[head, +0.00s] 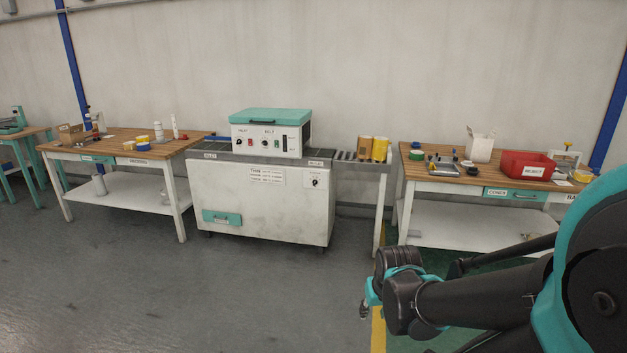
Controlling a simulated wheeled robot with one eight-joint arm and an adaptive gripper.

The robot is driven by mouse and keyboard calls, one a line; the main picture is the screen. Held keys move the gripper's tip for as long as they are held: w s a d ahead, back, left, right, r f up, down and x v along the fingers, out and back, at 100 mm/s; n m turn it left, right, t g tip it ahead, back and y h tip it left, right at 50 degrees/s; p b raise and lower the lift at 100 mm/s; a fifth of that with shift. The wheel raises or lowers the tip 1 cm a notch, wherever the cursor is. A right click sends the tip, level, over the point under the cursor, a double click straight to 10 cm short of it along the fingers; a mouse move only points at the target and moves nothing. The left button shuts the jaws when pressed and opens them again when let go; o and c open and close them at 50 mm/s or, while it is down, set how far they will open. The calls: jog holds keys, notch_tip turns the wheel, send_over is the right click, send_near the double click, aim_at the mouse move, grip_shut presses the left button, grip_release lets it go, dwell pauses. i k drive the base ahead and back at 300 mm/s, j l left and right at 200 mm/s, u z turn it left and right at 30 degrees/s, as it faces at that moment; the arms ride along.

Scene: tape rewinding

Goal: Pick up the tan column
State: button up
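A tan-brown column (365,149) stands upright at the end of the roller conveyor, right of the machine. A yellow column (380,149) stands close beside it on the right. My gripper (364,309) is low in the foreground, over the floor and well in front of the conveyor, apart from both columns. It is small and partly hidden by the wrist, so I cannot see whether the fingers are open.
The white machine (262,205) with a teal lid stands left of the columns. The right bench (440,183) holds a red bin (527,165), a white box (479,147) and small tools. The left bench (118,151) holds several items. The grey floor in front is clear.

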aim_at(364, 144)
jog(key=i, duration=1.95)
